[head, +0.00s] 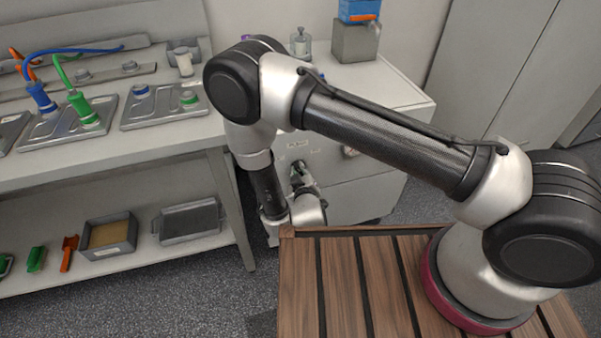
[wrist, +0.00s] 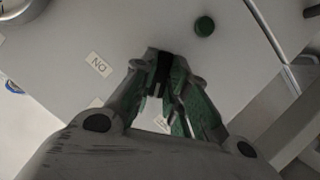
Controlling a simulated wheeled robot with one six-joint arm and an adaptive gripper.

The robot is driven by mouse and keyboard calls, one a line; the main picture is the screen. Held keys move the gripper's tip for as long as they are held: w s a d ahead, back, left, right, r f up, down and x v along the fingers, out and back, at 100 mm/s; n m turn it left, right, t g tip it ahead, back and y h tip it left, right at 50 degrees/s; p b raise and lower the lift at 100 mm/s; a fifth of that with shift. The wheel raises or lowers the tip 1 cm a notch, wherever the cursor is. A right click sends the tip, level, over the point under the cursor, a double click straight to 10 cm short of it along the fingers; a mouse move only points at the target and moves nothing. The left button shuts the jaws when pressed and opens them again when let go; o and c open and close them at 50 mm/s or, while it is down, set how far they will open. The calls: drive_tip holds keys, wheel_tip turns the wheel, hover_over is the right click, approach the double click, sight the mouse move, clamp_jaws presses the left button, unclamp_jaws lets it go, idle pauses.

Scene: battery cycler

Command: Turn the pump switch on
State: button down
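In the head view my gripper (head: 303,180) is low at the front of the light grey cabinet (head: 350,185), under a small label (head: 297,143). In the wrist view my gripper (wrist: 163,62) has its green-sided fingers drawn together at the tips, with a dark strip between them. I cannot tell whether that strip is part of the pump switch or of the fingers. A tag reading "ON" (wrist: 98,65), upside down, is left of the fingertips. Another tag (wrist: 161,122) shows partly between the fingers. The switch itself is not clearly visible.
A bench (head: 110,162) with cables and trays stands left. A grey box (head: 355,42) sits on the cabinet top. A slatted wooden top (head: 345,290) is in front.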

drive_tip(key=shift+w, duration=0.1)
idle(0.4)
drive_tip(key=m+y, duration=0.1)
drive_tip(key=m, duration=0.1)
drive_tip(key=m+g+y, duration=0.1)
drive_tip(key=m+y, duration=0.1)
drive_tip(key=m, duration=0.1)
drive_tip(key=m+y, duration=0.2)
drive_tip(key=m, duration=0.1)
drive_tip(key=shift+w+d+g, duration=0.2)
drive_tip(key=shift+d+g, duration=0.1)
drive_tip(key=shift+r+y, duration=0.1)
drive_tip(key=shift+y, duration=0.2)
idle(0.5)
drive_tip(key=c, duration=1.4)
unclamp_jaws()
wheel_tip(320, 180, up, 10)
drive_tip(key=shift+f, duration=0.1)
